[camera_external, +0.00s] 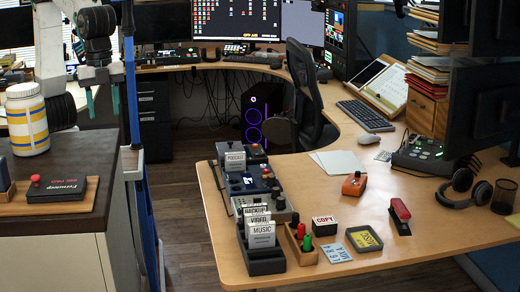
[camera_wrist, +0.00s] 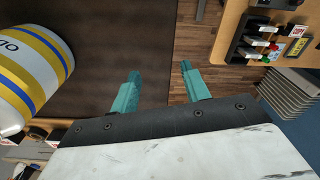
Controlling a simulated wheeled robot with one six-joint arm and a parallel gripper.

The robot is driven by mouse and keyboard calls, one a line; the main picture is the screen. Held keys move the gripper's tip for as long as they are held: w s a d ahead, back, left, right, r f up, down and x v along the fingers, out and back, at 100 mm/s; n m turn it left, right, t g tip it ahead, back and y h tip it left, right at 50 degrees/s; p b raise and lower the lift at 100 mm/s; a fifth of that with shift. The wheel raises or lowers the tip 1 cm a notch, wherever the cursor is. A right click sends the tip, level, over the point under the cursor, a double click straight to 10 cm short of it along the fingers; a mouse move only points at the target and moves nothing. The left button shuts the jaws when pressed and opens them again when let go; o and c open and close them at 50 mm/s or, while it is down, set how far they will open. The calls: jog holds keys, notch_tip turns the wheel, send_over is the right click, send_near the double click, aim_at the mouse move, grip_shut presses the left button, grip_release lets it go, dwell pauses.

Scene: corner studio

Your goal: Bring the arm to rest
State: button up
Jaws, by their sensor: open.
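My gripper (camera_external: 103,100) shows at the upper left of the external view, with its teal fingers pointing down above the back of a dark-topped counter (camera_external: 112,168). In the wrist view my gripper (camera_wrist: 160,71) has its two fingers well apart, with nothing between them. The dark counter top (camera_wrist: 125,30) and the wooden floor lie beyond the fingertips. My arm is bent at the upper left of the external view, partly cut off by the top edge.
A white tub with yellow and blue bands (camera_external: 27,120) stands upright on the counter left of my gripper; it fills the wrist view's left (camera_wrist: 30,70). A blue post (camera_external: 131,90) rises close on the right. A wooden desk (camera_external: 290,173) holds several small items.

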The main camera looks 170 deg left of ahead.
jog(key=s+d+m, duration=0.2)
jog(key=s+d, duration=1)
jog(key=d, duration=0.5)
jog(key=s+d+f, duration=0.2)
jog(key=s+d, duration=0.1)
jog(key=s, duration=0.2)
jog(key=s+d+f+m, duration=0.1)
jog(key=s+d+f, duration=0.2)
jog(key=s, duration=0.2)
jog(key=shift+s+t, duration=0.3)
dwell(0.3)
